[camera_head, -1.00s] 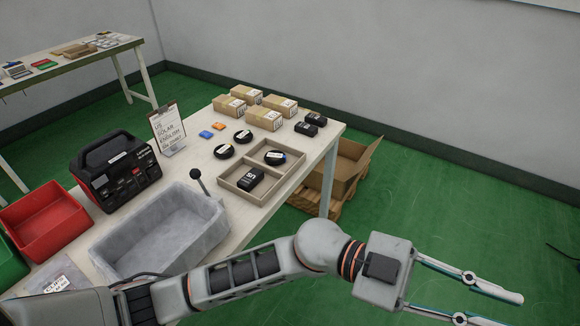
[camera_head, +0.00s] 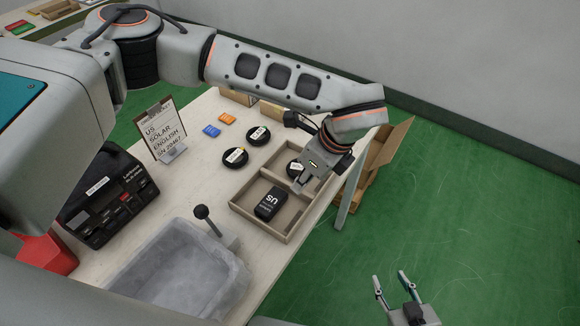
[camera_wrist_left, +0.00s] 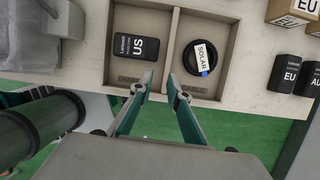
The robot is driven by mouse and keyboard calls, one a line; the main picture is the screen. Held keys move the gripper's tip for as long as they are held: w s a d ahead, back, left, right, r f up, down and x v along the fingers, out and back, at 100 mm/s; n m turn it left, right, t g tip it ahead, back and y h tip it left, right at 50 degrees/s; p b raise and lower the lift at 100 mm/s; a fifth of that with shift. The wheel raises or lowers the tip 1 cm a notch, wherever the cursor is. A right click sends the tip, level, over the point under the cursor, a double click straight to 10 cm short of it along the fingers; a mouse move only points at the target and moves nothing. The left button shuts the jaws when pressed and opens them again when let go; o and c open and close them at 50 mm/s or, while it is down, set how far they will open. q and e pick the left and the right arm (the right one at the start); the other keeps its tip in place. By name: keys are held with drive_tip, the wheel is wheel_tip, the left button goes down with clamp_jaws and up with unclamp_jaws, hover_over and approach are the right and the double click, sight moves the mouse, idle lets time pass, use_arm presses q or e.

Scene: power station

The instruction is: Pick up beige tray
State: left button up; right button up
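The beige tray (camera_head: 258,226) lies on the table, with two compartments split by a divider. It also shows in the left wrist view (camera_wrist_left: 165,40). A black US box (camera_head: 270,203) is in its left compartment and a black round SOLAR disc (camera_wrist_left: 197,60) in its right one. My left gripper (camera_head: 310,186) reaches over the tray's right part. In the left wrist view its fingers (camera_wrist_left: 161,76) are apart, one on each side of the divider's near end; contact cannot be told. My right gripper (camera_head: 390,278) is open and empty over the floor at lower right.
Two black discs (camera_head: 247,146) and small blue and orange pieces (camera_head: 212,130) lie behind the tray. A grey basin (camera_head: 180,270), a sign (camera_head: 160,130) and a black device (camera_head: 110,197) stand left. A cardboard box (camera_head: 385,150) is beyond the table edge.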

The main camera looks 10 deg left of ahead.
sight(288, 183)
use_arm(q)
drive_tip(key=shift+w+a+r, duration=0.25)
drive_tip(key=shift+w+a, duration=0.1)
drive_tip(key=shift+w, duration=0.1)
drive_tip(key=shift+w+a+r, duration=0.2)
drive_tip(key=shift+w+a, duration=0.1)
drive_tip(key=shift+w, duration=0.15)
drive_tip(key=shift+w+a+n+t+y, duration=0.25)
drive_tip(key=shift+a+n+t+y, duration=0.05)
drive_tip(key=shift+x, duration=1.15)
drive_tip(key=p+x, duration=0.1)
drive_tip(key=x, duration=0.4)
drive_tip(key=shift+s+d+f, duration=0.15)
use_arm(e)
drive_tip(key=shift+w+a+r, duration=0.1)
drive_tip(key=shift+w+r, duration=0.15)
drive_tip(key=shift+r, duration=0.35)
use_arm(q)
drive_tip(key=shift+c, duration=0.4)
clamp_jaws()
use_arm(e)
drive_tip(key=shift+f, duration=0.15)
